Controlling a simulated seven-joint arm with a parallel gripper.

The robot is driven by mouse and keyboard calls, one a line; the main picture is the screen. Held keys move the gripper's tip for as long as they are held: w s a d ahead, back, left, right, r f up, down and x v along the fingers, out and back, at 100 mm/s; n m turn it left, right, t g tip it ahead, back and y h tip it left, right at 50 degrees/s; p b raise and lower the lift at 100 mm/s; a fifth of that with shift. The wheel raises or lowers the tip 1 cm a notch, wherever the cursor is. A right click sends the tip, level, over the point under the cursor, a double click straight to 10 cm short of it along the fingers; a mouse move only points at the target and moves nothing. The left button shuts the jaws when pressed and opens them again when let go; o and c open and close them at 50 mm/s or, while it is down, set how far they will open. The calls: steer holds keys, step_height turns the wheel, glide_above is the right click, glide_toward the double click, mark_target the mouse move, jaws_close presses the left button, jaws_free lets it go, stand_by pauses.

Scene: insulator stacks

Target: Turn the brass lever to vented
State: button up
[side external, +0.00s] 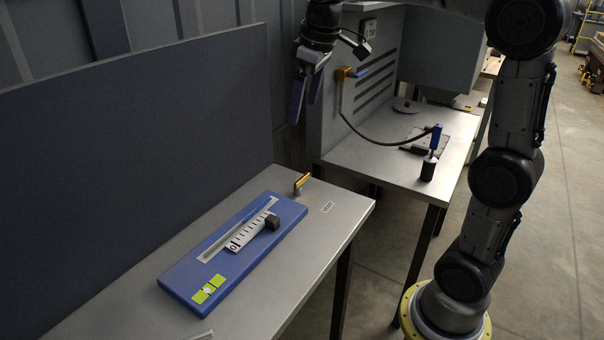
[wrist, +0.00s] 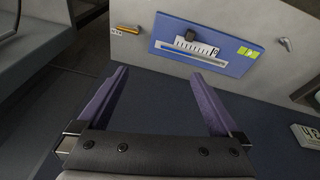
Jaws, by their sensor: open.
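A small brass-orange lever (side external: 301,183) stands on the metal bench at the far end of the blue board. In the wrist view, the same lever (wrist: 127,30) appears at the upper left beside a small label (wrist: 117,33). The label (side external: 328,207) also shows in the side view, too small to read. My gripper (side external: 304,112) hangs above and beyond the lever, well apart from it. Its two purple fingers are spread with nothing between them, as the wrist view also shows (wrist: 160,74).
The blue board (side external: 178,278) carries a scale with a dark block (side external: 272,222) and a yellow-green patch (side external: 210,289). A dark panel (side external: 130,140) rises behind the bench (side external: 340,228). A machine with a hose (side external: 375,138) stands beyond. Another small lever (wrist: 285,44) shows at upper right.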

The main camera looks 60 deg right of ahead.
steer(key=w+d+f+g, duration=0.2)
steer(key=w+d+f, duration=0.5)
steer(key=d, duration=0.1)
steer(key=m+g, duration=0.1)
steer(key=m, duration=0.1)
glide_above(302, 177)
step_height(302, 177, down, 7)
steer(key=shift+y, duration=0.3)
step_height(302, 177, down, 13)
steer(key=shift+a+f, duration=0.1)
steer(key=c, duration=1.1)
steer(key=shift+o, duration=0.2)
